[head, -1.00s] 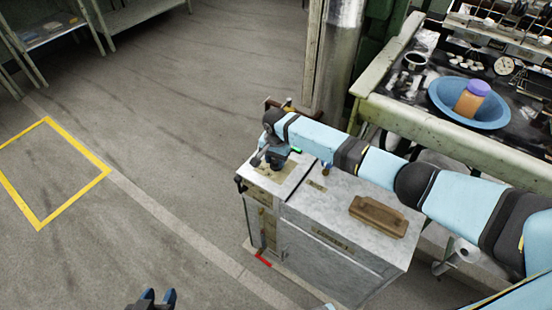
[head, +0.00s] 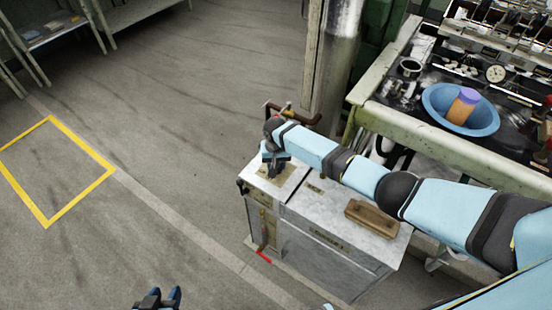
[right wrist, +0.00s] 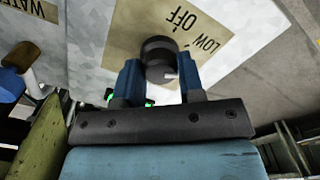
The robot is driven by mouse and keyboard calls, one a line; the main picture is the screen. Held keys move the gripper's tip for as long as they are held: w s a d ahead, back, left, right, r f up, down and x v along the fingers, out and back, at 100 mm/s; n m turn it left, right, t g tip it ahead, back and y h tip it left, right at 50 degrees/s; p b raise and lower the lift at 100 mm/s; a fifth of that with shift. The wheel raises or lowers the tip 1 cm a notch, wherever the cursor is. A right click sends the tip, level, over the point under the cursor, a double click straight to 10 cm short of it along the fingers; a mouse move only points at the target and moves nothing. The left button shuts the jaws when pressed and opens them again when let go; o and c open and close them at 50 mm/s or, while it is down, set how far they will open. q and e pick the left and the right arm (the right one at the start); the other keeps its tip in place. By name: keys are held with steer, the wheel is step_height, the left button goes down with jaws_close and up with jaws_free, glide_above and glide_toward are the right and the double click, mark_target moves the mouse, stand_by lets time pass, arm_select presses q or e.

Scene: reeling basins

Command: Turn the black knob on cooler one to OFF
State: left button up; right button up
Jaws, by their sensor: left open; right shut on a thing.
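In the right wrist view the black knob (right wrist: 158,52) stands between the two blue fingers of my right gripper (right wrist: 160,82), which is shut on it. A short white mark shows on the knob's lower right side, towards my palm. In the head view my right gripper (head: 274,168) reaches down onto the left top of the grey cooler (head: 335,215) and hides the knob. My left gripper (head: 160,298) is open and empty at the bottom edge, over the floor.
A brown handle block (head: 372,218) lies on the cooler's lid. A bench with a blue bowl (head: 440,100) stands behind on the right, and a metal column (head: 335,70) behind the cooler. The floor to the left is clear.

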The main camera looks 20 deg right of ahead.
steer(key=shift+r+n+p, duration=0.1)
steer(key=shift+n+p, duration=0.2)
steer(key=shift+n, duration=0.6)
steer(key=n, duration=0.2)
steer(key=shift+n+p, duration=0.4)
steer(key=n, duration=0.2)
steer(key=shift+n, duration=0.3)
steer(key=shift+n+p, duration=0.45)
steer(key=shift+n, duration=1.85)
steer(key=o, duration=0.9)
